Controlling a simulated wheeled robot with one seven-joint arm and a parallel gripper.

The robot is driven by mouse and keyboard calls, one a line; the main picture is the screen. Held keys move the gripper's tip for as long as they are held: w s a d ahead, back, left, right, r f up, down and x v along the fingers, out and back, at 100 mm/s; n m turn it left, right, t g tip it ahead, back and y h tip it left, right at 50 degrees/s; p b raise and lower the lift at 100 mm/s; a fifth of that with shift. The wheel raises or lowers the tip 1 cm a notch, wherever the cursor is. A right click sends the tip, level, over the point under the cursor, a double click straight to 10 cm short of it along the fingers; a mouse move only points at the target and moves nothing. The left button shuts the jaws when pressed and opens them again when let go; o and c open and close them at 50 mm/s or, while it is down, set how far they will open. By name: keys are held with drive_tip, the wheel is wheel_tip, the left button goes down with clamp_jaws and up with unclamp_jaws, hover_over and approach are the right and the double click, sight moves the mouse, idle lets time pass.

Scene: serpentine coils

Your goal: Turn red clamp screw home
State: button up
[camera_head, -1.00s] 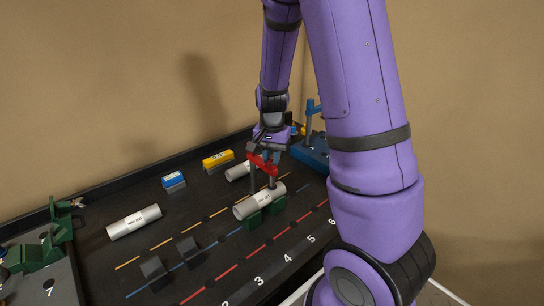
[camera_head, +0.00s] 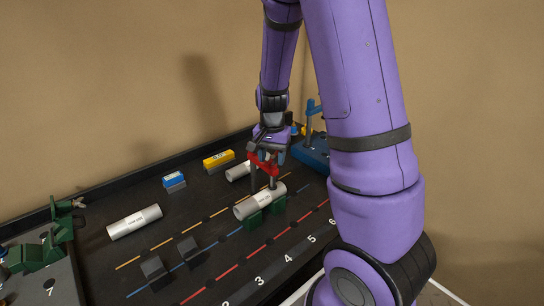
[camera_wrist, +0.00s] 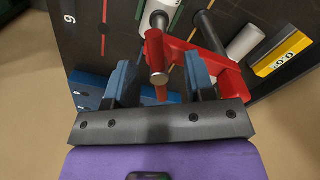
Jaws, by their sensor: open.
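The red clamp (camera_head: 262,163) stands over a white cylinder (camera_head: 250,206) held in green supports (camera_head: 266,214). In the wrist view the red clamp frame (camera_wrist: 232,76) lies behind my gripper's right finger. The red clamp screw (camera_wrist: 154,48) points toward the wrist camera, with a grey metal bar end (camera_wrist: 160,77) across it. My gripper (camera_wrist: 160,82) is open, one blue finger on each side of the screw. Both fingers appear apart from it. In the head view my gripper (camera_head: 268,152) is at the clamp, and its fingers are mostly hidden.
Another white cylinder (camera_head: 134,221) lies at the left, and one (camera_head: 238,171) lies behind the clamp. A blue block (camera_head: 174,181) and a yellow block (camera_head: 218,160) stand at the back. A blue fixture (camera_head: 312,150) is close right of my gripper. Black blocks (camera_head: 152,267) stand in front.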

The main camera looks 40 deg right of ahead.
sight(271, 156)
wheel_tip(271, 156, up, 11)
idle(0.6)
drive_tip(key=shift+f, duration=0.1)
drive_tip(key=shift+w+a, duration=0.15)
drive_tip(key=c, duration=0.6)
drive_tip(key=w+a+g+h, duration=0.1)
drive_tip(key=w+h, duration=0.1)
drive_tip(key=w+a+m+g+h, duration=0.1)
drive_tip(key=w+a, duration=0.1)
drive_tip(key=w, duration=0.1)
drive_tip(key=w+a+f+h, duration=0.1)
drive_tip(key=w+a+h, duration=0.1)
drive_tip(key=shift+w+a+m+g+h, duration=0.15)
drive_tip(key=shift+w+m+g+h, duration=0.15)
drive_tip(key=shift+w+m+g, duration=0.1)
clamp_jaws()
drive_tip(key=shift+h, duration=0.3)
drive_tip(key=x, duration=0.7)
drive_tip(key=s+x, duration=0.1)
drive_tip(key=x, duration=0.3)
drive_tip(key=shift+s+r, duration=0.15)
drive_tip(key=shift+r, duration=0.05)
drive_tip(key=shift+s+d+f, duration=0.15)
drive_tip(key=shift+s+d, duration=0.25)
drive_tip(key=shift+s, duration=0.1)
